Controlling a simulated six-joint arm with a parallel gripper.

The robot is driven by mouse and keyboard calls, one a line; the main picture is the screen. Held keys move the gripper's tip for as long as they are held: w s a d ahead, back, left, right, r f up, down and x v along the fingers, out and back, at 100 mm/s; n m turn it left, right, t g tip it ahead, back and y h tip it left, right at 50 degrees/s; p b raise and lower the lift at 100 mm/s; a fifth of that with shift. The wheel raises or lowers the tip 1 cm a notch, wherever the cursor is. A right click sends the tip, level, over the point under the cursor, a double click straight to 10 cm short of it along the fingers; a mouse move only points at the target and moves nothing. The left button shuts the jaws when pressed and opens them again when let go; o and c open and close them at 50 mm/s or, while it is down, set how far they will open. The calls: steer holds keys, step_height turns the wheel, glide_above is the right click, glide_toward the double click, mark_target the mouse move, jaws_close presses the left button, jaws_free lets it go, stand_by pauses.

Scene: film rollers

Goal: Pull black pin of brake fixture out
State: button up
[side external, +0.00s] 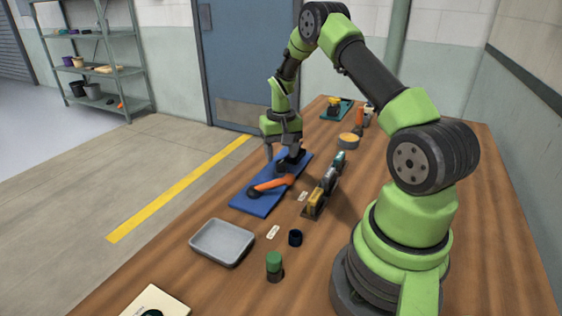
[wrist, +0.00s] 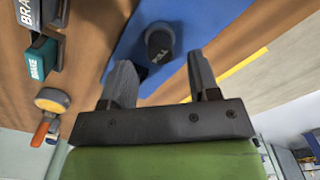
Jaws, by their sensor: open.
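A black pin with a round end marked "PULL" (wrist: 160,43) stands on the blue mat (wrist: 133,58) in the wrist view. My gripper (wrist: 160,62) is open and empty, with one finger to each side of the pin's line; the pin shows just beyond the fingertips, apart from them. In the side view my gripper (side external: 281,152) hangs low over the far part of the blue mat (side external: 250,206), close above a dark fixture part (side external: 293,162) that it partly covers. An orange lever with a dark end (side external: 270,185) lies on the mat in front.
A rack of labelled boxes (side external: 322,190) stands right of the mat; a teal box reads "BRAKE" (wrist: 40,58). A yellow roll (side external: 349,140) is behind it.

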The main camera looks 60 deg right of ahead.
mark_target(281, 162)
steer(key=shift+f, duration=1.6)
steer(key=shift+c, duration=0.5)
jaws_close()
steer(key=shift+r, duration=0.9)
steer(key=shift+o, duration=0.5)
jaws_free()
step_height(281, 162, up, 10)
